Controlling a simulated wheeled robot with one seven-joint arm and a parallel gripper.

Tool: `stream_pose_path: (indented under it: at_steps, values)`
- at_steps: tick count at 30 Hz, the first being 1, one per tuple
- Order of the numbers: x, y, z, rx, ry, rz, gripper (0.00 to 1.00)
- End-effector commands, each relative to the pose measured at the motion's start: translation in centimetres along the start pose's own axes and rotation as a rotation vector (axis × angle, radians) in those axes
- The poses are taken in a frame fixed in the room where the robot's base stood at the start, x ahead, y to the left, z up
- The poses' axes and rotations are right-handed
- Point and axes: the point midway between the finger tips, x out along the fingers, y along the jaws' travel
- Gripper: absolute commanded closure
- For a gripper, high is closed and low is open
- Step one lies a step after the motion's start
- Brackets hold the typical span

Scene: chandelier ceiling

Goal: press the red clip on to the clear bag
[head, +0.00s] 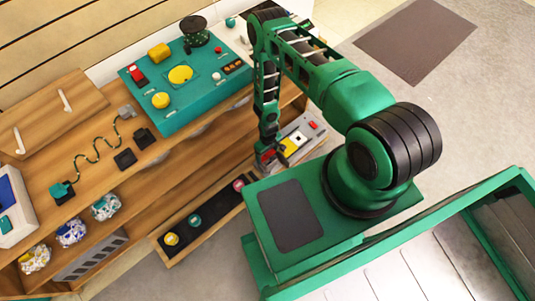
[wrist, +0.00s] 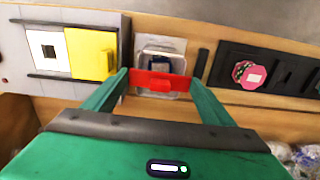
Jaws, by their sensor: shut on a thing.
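My gripper (wrist: 157,82) is shut on the red clip (wrist: 157,80), which spans between its two green fingertips in the wrist view. Directly behind the clip is a clear, see-through item (wrist: 161,50) with something dark blue inside; it looks like the clear bag. The clip overlaps its lower part in the picture, and I cannot tell whether they touch. In the head view my gripper (head: 267,155) is low at the front of the wooden unit, with a bit of red at its tip; the clear item is hidden there.
A grey panel (head: 315,133) with a yellow block (wrist: 91,53) stands left of the clip in the wrist view. A black strip (wrist: 265,62) with a pink knob (wrist: 249,74) is to the right. Several filled clear bags (head: 105,207) sit on a lower shelf. A teal board (head: 205,95) lies above.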

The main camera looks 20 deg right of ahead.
Motion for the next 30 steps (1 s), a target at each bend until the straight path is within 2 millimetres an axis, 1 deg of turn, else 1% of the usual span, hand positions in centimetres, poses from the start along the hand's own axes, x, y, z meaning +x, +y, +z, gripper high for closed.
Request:
stream_pose_path:
  at_steps: [22,23,24,25,30]
  values:
    - [0.57,0.02,0.03,0.0,0.0,0.0,0.43]
    - [0.57,0.02,0.03,0.0,0.0,0.0,0.18]
    - [0.57,0.02,0.03,0.0,0.0,0.0,0.08]
    - [0.57,0.02,0.03,0.0,0.0,0.0,0.01]
    - [0.57,0.02,0.03,0.0,0.0,0.0,0.01]
